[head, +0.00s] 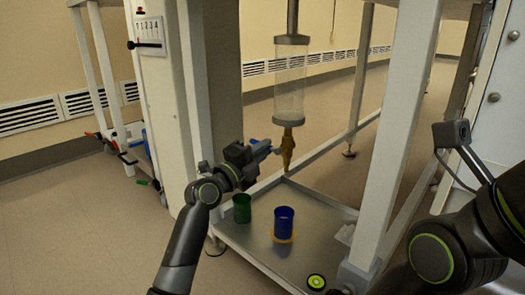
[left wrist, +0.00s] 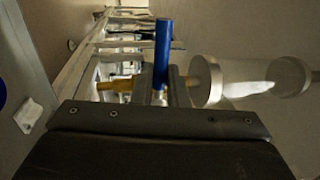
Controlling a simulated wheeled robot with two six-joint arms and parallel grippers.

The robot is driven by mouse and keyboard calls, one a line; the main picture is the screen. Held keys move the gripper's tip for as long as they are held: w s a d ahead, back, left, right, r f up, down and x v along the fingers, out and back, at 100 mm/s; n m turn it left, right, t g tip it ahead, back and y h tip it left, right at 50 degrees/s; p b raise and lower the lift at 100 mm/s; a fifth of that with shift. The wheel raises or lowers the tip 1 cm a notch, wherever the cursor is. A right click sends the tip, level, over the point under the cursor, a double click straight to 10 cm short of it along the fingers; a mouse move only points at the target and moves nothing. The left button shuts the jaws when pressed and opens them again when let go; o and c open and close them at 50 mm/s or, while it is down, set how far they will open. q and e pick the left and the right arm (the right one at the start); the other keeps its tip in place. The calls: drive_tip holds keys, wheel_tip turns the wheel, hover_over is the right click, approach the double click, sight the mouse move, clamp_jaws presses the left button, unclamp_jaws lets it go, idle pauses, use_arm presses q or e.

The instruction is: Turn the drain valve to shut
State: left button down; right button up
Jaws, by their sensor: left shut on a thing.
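The drain valve (head: 287,147) is a brass fitting under a clear cylinder (head: 291,92) that hangs on a pipe. Its blue lever (left wrist: 162,48) stands between the two fingers of my left gripper (left wrist: 163,88), which is shut on it. In the left wrist view the lever lies crosswise to the brass pipe (left wrist: 115,84). In the head view my left gripper (head: 264,150) is just left of the valve, and its fingers hide most of the lever. My right arm shows at the right edge, but its gripper is out of view.
Below the valve a metal tray (head: 320,222) holds a green cup (head: 242,208) and a blue cup (head: 284,223) on a yellow ring. White frame posts (head: 398,130) stand on both sides of the valve.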

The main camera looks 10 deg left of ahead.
use_arm(q)
drive_tip(key=c, duration=1.4)
unclamp_jaws()
drive_tip(key=shift+c, duration=0.2)
drive_tip(key=p+v, duration=0.4)
drive_tip(key=v, duration=1.3)
drive_tip(key=shift+s+a+p, duration=0.2)
drive_tip(key=shift+p, duration=0.15)
drive_tip(key=shift+f, duration=0.1)
